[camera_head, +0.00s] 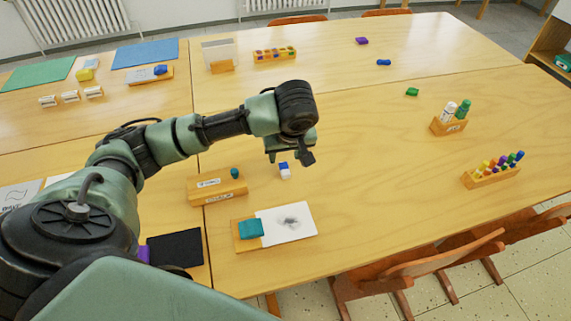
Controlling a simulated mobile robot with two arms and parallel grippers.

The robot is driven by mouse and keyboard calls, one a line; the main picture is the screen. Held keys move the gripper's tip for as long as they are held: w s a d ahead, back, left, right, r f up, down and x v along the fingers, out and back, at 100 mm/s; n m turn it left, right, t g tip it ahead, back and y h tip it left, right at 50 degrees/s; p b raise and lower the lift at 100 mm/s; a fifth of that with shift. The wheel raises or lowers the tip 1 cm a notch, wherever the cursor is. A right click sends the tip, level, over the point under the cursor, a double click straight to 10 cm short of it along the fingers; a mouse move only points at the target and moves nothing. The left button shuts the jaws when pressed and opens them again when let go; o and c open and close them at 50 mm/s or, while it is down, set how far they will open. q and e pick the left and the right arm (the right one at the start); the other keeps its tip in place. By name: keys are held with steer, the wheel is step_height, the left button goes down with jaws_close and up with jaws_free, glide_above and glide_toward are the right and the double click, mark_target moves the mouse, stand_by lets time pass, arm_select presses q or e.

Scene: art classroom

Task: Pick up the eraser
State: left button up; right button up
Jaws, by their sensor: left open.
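A small blue and white block (285,174), which looks like an eraser, lies on the wooden table just below my left gripper. My left gripper (289,156) hangs over it, open and empty, its fingers pointing down. I see a gap between fingers and block, but cannot tell its height. A teal block (251,229) rests on a wooden holder at the left edge of a white card (299,233) with a grey smudge. My right gripper is not in view.
Left of the block stand wooden label holders (218,195) with a small teal piece (234,173). A marker rack (492,174) and a bottle holder (448,127) stand at right. Small purple, blue and green (411,91) pieces lie far back. The table's middle right is clear. Chairs (420,270) line the front edge.

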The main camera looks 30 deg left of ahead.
mark_target(284, 165)
arm_select(q)
steer(key=shift+w+a+f, duration=0.25)
steer(key=x, duration=0.2)
steer(key=shift+s+f, duration=0.1)
steer(key=shift+f, duration=0.3)
steer(key=x, duration=0.4)
steer(key=shift+d, duration=0.2)
steer(key=shift+c, duration=1.2)
jaws_close()
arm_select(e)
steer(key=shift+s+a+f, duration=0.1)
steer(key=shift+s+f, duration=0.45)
